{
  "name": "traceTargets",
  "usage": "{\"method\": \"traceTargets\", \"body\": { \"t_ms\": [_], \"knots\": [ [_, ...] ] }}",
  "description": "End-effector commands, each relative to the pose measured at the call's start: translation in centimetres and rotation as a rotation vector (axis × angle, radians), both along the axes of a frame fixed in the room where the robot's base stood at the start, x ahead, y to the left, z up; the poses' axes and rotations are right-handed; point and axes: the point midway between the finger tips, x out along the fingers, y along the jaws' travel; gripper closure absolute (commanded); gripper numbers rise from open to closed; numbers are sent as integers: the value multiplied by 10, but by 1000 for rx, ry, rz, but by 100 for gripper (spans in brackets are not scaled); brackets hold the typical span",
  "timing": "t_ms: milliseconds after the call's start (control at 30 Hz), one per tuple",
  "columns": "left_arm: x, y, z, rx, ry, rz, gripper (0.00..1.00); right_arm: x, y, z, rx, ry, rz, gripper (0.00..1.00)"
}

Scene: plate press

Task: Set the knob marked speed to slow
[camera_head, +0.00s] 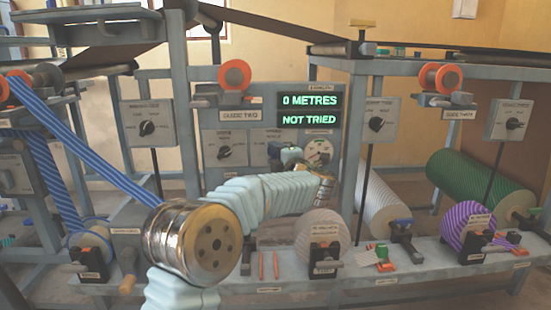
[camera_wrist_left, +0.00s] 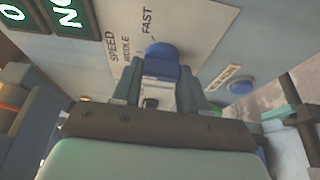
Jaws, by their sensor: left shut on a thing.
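The speed knob (camera_wrist_left: 162,58) is blue and sits on a pale panel plate in the left wrist view. The words SPEED, MIDDLE and FAST are printed beside it; the slow mark and the knob's pointer cannot be made out. My left gripper (camera_wrist_left: 160,88) is shut on the knob, with one finger on each side. In the head view my left gripper (camera_head: 291,157) is up against the central panel, below the green display. It hides the knob there and covers part of its plate (camera_head: 259,149). My right gripper is not in view.
The display (camera_head: 309,110) reads 0 METRES and NOT TRIED. Another dial (camera_head: 224,152) is just left on the same panel, and a gauge (camera_head: 319,151) is close on the right. A blue button (camera_wrist_left: 241,87) is near the knob. Rolls stand along the lower shelf.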

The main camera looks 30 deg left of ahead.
Motion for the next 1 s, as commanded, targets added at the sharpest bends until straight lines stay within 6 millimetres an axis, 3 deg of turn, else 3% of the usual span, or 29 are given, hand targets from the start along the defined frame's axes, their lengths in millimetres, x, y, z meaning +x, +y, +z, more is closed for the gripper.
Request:
{"method": "traceTargets", "body": {
  "t_ms": [1000],
  "knots": [
    [-1, 2, 0, -776, -472, 4, 88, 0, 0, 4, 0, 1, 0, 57]
  ]
}}
